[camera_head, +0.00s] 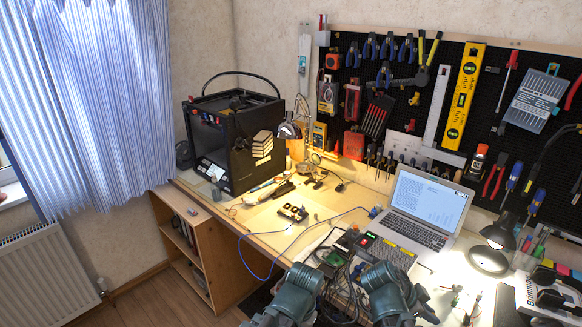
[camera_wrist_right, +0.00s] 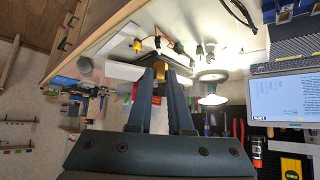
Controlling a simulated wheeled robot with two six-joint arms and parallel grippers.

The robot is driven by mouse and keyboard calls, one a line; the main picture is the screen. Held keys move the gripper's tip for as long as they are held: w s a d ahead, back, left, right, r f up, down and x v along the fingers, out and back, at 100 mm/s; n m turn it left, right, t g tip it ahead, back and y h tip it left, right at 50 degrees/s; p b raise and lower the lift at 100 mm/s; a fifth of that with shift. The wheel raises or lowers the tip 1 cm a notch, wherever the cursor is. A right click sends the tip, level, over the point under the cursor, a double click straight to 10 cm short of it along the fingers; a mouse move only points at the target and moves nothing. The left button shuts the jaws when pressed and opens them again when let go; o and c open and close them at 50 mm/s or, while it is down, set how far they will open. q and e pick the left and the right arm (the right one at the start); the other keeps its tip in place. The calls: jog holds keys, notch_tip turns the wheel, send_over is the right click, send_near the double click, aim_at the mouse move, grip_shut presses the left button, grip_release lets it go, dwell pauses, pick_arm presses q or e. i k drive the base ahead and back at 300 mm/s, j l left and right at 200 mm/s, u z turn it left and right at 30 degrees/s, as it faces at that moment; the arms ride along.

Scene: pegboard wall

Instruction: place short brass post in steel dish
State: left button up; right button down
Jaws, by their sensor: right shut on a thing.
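My right gripper (camera_wrist_right: 160,72) is shut on a small brass-coloured post (camera_wrist_right: 159,73) in the right wrist view. The post sits between the two dark fingertips, and the fingers hide part of it. In the head view my right gripper (camera_head: 426,302) is at the bottom right over the bright desk area, and I cannot make out the post there. A small grey round thing (camera_wrist_right: 84,67) in the wrist view may be the steel dish; I cannot tell for sure. It is apart from the fingers. My left arm shows at the bottom of the head view, but its gripper does not.
A laptop (camera_head: 424,212) and a lit desk lamp (camera_head: 490,253) stand on the desk. Cables and a box of electronics (camera_head: 380,250) crowd the desk's middle. A black 3D printer (camera_head: 232,140) stands at the back left. The pegboard (camera_head: 400,95) with tools is behind.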

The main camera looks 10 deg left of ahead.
aim_at(301, 169)
jog(key=i+j+u, duration=0.3)
jog(key=i+j, duration=0.6)
jog(key=j, duration=0.4)
jog(key=i+j+u, duration=0.25)
jog(key=i+j, duration=0.8)
